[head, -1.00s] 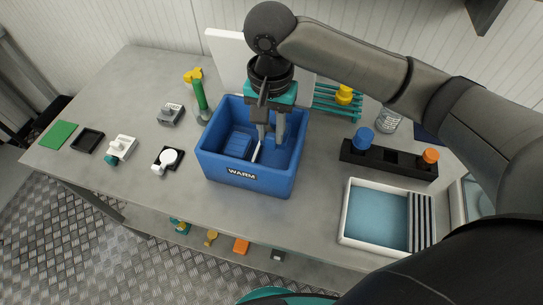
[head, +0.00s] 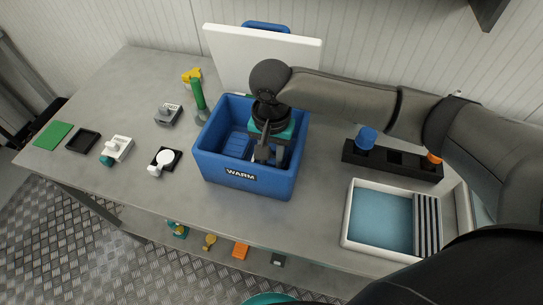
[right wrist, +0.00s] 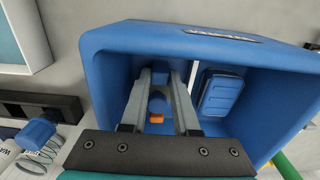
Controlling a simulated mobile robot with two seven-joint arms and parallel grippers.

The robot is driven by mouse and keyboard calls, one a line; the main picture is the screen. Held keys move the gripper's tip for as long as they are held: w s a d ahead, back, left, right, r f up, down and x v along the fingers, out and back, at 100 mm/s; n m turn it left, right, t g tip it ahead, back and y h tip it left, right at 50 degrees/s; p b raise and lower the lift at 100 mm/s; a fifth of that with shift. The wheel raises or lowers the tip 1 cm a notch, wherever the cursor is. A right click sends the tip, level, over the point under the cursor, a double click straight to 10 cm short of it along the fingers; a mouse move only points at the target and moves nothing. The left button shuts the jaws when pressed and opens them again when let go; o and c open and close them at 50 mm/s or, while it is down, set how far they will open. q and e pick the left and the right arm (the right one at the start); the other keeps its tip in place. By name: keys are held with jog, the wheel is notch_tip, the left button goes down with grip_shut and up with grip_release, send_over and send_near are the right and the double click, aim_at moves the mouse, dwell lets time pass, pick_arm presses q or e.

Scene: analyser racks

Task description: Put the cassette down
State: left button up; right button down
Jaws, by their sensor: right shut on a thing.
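My right gripper (head: 266,158) reaches down into the blue box (head: 242,180) labelled WARM, its fingers below the rim. It is shut on the cassette. In the head view only a thin pale edge (head: 254,153) shows beside the fingers. In the right wrist view the fingers (right wrist: 160,72) close together inside the box, with a small blue and orange piece (right wrist: 157,104) showing between them. The cassette is mostly hidden, and I cannot tell if it touches the box floor. My left gripper is not in view.
A blue ribbed block (head: 237,145) lies in the box's left part, beside the fingers. A white panel (head: 262,58) stands behind the box. A black holder (head: 395,161) and a white tray (head: 347,225) with blue inside are to the right.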

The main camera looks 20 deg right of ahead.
aim_at(272, 161)
jog(key=c, duration=0.7)
grip_release()
jog(key=shift+f, duration=0.1)
jog(key=shift+o, duration=0.2)
notch_tip(272, 161, up, 12)
jog(key=p, duration=0.2)
jog(key=shift+p, duration=0.4)
